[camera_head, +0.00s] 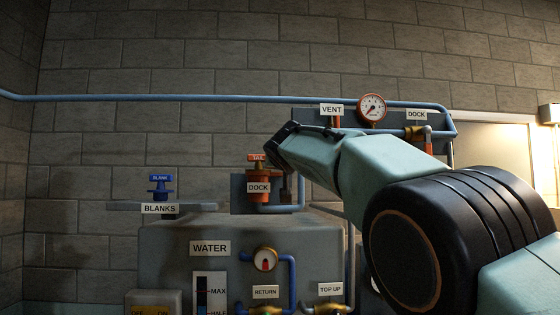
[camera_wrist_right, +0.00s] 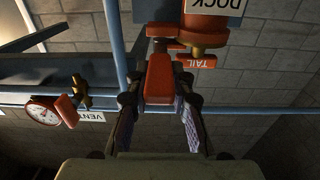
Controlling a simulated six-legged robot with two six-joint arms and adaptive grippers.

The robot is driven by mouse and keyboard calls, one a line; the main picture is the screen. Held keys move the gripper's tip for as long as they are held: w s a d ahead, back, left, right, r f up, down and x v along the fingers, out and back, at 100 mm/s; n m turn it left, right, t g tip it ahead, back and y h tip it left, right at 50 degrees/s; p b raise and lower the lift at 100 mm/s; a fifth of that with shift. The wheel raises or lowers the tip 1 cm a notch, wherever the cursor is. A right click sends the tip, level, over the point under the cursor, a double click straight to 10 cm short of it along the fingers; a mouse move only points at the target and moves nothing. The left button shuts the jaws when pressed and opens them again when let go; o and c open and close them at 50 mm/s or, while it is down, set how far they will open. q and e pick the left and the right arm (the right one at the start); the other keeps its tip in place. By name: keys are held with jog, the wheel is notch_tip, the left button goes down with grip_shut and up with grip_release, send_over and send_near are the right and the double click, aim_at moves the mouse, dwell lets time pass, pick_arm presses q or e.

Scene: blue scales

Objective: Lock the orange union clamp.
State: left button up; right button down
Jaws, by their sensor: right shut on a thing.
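The orange union clamp (camera_head: 266,176) sits at the pipe end by the DOCK label (camera_head: 258,188), with a small TAIL tag (camera_head: 257,157) on top. In the right wrist view, which is upside down, the clamp's orange handle (camera_wrist_right: 158,78) points down between the fingers of my right gripper (camera_wrist_right: 158,98). The gripper is shut on this handle. The orange body (camera_wrist_right: 204,38) behind it bears the TAIL tag (camera_wrist_right: 198,63). My left gripper is not in view.
A grey WATER tank (camera_head: 300,240) with a gauge (camera_head: 265,259) stands below. A blue blank (camera_head: 160,185) stands on the BLANKS shelf (camera_head: 120,206) at left. A VENT gauge (camera_head: 372,107) and blue pipe (camera_head: 200,98) run along the brick wall behind.

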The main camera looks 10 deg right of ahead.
jog(key=shift+w+a+f, duration=0.1)
jog(key=shift+w+f, duration=0.05)
jog(key=shift+f, duration=0.5)
jog(key=c, duration=1.6)
grip_release()
jog(key=o, duration=0.4)
jog(key=shift+s+r, duration=0.25)
jog(key=shift+r, duration=0.1)
jog(key=shift+o, duration=0.2)
jog(key=shift+w, duration=0.1)
jog(key=shift+a+r, duration=0.1)
jog(key=shift+r, duration=0.05)
